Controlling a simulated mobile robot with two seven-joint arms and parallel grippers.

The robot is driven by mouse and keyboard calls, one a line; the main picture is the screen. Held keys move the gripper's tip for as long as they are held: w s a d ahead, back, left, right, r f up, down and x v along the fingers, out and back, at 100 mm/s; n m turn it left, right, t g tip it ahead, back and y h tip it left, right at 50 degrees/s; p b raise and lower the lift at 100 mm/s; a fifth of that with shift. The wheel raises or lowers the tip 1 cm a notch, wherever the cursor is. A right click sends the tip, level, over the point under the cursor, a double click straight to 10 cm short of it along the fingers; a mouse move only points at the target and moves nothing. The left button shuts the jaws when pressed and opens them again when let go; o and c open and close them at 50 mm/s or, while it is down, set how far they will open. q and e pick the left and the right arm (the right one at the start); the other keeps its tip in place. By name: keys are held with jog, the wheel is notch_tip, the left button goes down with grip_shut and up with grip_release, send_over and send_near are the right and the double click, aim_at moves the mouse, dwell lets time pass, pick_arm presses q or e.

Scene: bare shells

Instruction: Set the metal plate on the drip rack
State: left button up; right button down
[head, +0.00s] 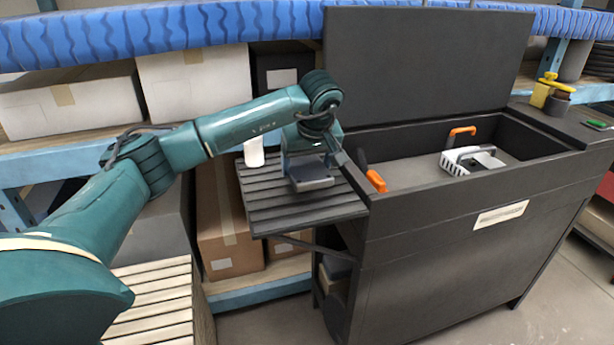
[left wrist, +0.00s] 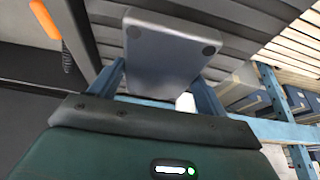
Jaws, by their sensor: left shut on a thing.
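The metal plate (head: 312,184) is a small grey block-like slab. My left gripper (head: 308,164) is shut on it, pointing down over the right part of the drip rack (head: 265,214). The rack is a dark slatted shelf on the left side of the black washing cabinet. In the left wrist view the plate (left wrist: 160,50) sits between the two blue fingers of my left gripper (left wrist: 158,84), with round dark spots at its corners and the rack slats (left wrist: 236,43) behind it. I cannot tell whether the plate touches the slats. My right gripper is not in view.
A white object (head: 254,151) stands at the rack's back edge. The cabinet's basin (head: 410,172) is open, with an orange-handled tool (head: 375,179) at its left wall and a white-grey basket (head: 472,161) inside. The lid (head: 425,60) stands upright behind. The rack's front left is bare.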

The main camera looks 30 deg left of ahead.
aim_at(309, 170)
pick_arm(q)
jog(key=shift+f, duration=1.8)
jog(key=shift+f, duration=0.2)
jog(key=o, duration=1.3)
jog(key=v, duration=1.2)
jog(key=shift+r, duration=0.15)
